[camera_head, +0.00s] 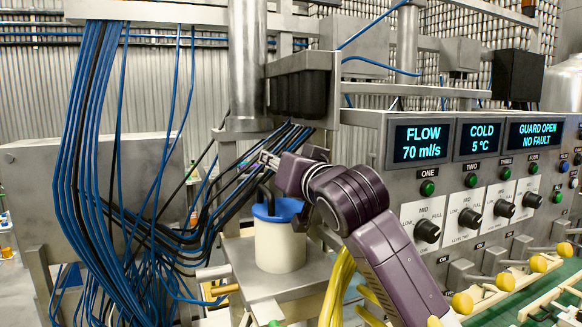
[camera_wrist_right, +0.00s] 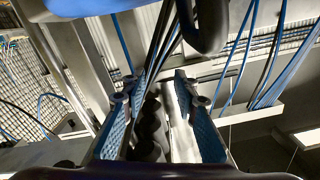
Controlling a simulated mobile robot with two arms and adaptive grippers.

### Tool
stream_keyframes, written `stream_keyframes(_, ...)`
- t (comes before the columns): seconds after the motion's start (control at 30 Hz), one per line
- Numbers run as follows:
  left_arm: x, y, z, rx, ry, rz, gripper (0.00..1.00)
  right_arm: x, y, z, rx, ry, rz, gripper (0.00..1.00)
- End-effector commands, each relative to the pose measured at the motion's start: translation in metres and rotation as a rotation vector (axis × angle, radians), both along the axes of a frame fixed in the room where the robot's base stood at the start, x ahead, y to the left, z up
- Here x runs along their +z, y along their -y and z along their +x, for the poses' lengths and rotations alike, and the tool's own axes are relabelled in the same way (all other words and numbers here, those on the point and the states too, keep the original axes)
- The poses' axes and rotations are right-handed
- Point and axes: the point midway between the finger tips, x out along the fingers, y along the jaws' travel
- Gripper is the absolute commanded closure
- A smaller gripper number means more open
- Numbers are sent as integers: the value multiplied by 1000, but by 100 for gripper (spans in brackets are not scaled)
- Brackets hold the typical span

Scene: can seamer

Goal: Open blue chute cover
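A cream cylindrical chute (camera_head: 279,246) stands upright on a metal shelf in the head view. A blue cover (camera_head: 278,211) sits on its top, with a dark curved handle (camera_head: 264,194) rising from it. My right gripper (camera_head: 262,158) is above the cover, its fingers pointing left and apart from the handle. The right wrist view shows the right gripper (camera_wrist_right: 157,88) open, with nothing between its blue-padded fingers. The blue cover (camera_wrist_right: 85,6) is partly visible at the top edge there, with the dark handle (camera_wrist_right: 209,32) beside it. My left gripper is not in view.
Blue and black cables (camera_head: 105,170) hang at the left, close to the gripper. A dark ribbed block (camera_head: 300,93) is above it. A control panel (camera_head: 470,180) with displays, knobs and yellow-tipped levers stands at the right. Yellow hoses (camera_head: 338,288) run below my right arm.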

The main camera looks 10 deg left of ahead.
Motion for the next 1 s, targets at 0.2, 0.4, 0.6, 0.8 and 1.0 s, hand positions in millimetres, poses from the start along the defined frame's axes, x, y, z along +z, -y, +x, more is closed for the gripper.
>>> stream_keyframes(0.2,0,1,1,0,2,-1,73,0,21,-29,-1,2,2,73)
stream_keyframes(0.4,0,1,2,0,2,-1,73,1,43,-61,-2,3,2,73)
stream_keyframes(0.6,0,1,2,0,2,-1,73,0,59,-83,-2,1,1,73)
stream_keyframes(0.8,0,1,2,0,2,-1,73,0,65,-91,-3,0,0,73)
stream_keyframes(1.0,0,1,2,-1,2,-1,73,0,65,-91,-3,0,0,73)
